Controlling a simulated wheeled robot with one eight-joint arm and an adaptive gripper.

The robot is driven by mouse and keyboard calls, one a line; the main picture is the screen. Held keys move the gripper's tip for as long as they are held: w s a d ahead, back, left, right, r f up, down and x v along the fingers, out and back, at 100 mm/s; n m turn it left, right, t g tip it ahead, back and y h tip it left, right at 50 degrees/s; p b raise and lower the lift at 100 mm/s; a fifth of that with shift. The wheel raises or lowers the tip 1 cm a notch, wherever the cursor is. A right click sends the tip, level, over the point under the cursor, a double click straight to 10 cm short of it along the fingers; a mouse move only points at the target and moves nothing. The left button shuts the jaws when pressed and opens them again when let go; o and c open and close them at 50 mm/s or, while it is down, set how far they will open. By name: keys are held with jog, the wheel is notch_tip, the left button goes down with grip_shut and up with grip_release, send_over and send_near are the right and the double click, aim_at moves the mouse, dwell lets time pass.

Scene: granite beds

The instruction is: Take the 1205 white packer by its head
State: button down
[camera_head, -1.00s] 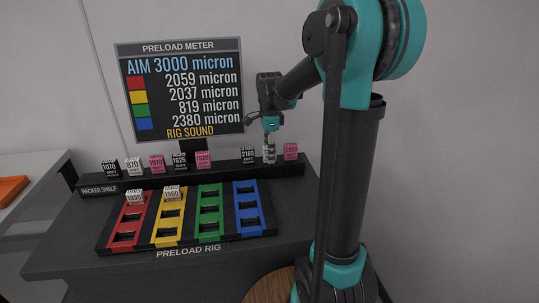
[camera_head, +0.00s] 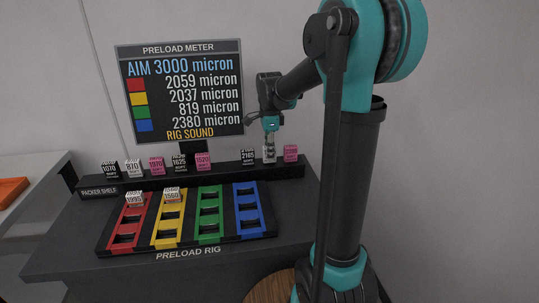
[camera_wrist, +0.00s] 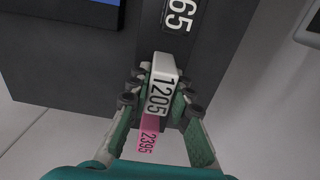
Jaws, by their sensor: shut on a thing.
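The 1205 white packer (camera_wrist: 161,95) is between my gripper's fingers in the wrist view, its number facing the camera. My gripper (camera_wrist: 160,88) is shut on its upper part, with a finger on each side. In the head view my gripper (camera_head: 269,138) points down at the right part of the packer shelf (camera_head: 225,171). The white packer (camera_head: 268,156) shows below the fingers, upright at the shelf. I cannot tell whether it is clear of the shelf.
A black packer (camera_head: 248,157) stands close left of it and a pink packer (camera_head: 290,153) close right. Several more packers stand farther left. The preload rig (camera_head: 187,249) lies in front, with white packers in its red and yellow beds. The meter screen (camera_head: 182,90) stands behind.

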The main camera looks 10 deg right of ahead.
notch_tip(320, 180, up, 20)
jog(key=shift+f, duration=0.2)
